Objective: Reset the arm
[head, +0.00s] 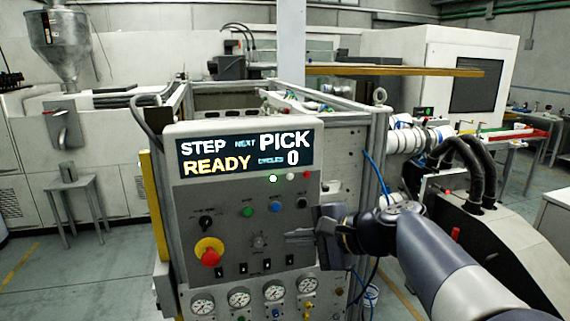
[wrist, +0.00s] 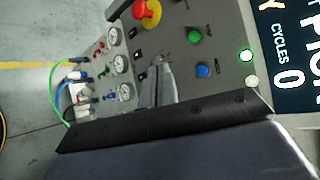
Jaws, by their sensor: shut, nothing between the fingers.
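My gripper (head: 290,237) is in front of the grey control panel (head: 188,215), near its lower right, with its fingers pointing left. In the wrist view the fingers (wrist: 157,64) are together with nothing between them, and they cover part of the panel. Whether they touch it I cannot tell. The display (head: 245,153) reads STEP, NEXT PICK, READY, CYCLES 0. The panel carries a red stop button on a yellow ring (head: 209,252), a green button (head: 247,212), a blue button (head: 275,207) and a black knob (head: 302,202). A lamp (head: 273,178) glows whitish green.
Several gauges (head: 239,297) and small valves line the panel's bottom. Green and blue hoses (wrist: 66,85) loop out beside them in the wrist view. A steel hopper (head: 62,45) stands at the back left. Black ducts (head: 470,160) curve at the right. Floor is clear at left.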

